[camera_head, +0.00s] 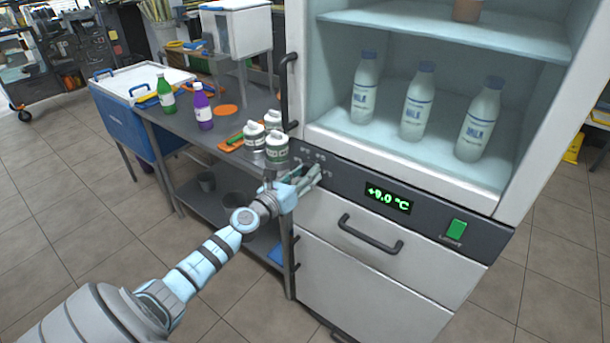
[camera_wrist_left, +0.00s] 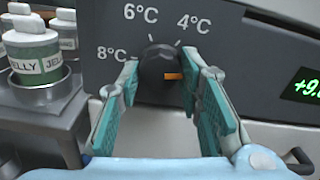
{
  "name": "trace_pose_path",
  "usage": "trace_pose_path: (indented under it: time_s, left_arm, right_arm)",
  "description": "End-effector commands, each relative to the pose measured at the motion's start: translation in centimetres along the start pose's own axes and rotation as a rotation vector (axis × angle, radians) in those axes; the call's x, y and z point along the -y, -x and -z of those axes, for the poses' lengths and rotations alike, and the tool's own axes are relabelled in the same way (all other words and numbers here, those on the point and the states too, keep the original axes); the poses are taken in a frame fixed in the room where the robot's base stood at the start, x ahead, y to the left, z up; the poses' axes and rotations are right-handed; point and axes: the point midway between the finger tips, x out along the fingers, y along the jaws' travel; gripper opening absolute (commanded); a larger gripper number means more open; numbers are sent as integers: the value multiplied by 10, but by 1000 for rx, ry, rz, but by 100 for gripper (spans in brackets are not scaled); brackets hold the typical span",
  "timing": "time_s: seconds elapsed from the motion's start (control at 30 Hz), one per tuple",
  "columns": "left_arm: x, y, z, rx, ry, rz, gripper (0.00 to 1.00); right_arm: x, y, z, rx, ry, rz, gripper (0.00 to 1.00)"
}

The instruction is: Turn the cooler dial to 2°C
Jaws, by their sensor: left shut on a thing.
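The cooler dial (camera_wrist_left: 158,66) is a dark round knob with an orange mark pointing right in the left wrist view. The labels 8°C, 6°C and 4°C show around it. No 2°C label shows; my right-hand finger covers the area right of the dial. My left gripper (camera_head: 314,174) is at the cooler's control panel (camera_head: 345,180), its teal fingers on either side of the dial, shut on it. The dial is hidden by the gripper in the head view. The green display (camera_head: 388,198) appears to read +9.0 °C. My right gripper is out of view.
A green switch (camera_head: 456,230) is right of the display. A drawer handle (camera_head: 370,236) juts out below the panel. Jelly jars (camera_head: 277,150) stand on the bench close to my left gripper. Several milk bottles (camera_head: 417,105) stand on the cooler shelf.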

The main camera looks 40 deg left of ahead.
Motion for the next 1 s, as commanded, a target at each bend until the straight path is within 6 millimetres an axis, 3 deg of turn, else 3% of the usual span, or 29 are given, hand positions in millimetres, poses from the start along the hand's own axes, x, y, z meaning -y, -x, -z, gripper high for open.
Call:
trace_pose_path:
  time_s: [0.4, 0.9, 0.93, 1.0]
  left_arm:
    - [-1, 1, 3, -5, -182, 1, 5]
    - [-1, 1, 3, -6, -203, 1, 5]
    - [-1, 1, 3, -6, -202, 1, 36]
    - [-1, 1, 2, -5, -202, 1, 47]
  right_arm:
    - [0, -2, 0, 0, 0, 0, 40]
    - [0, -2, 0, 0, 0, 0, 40]
    - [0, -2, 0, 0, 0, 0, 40]
    - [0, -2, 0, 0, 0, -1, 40]
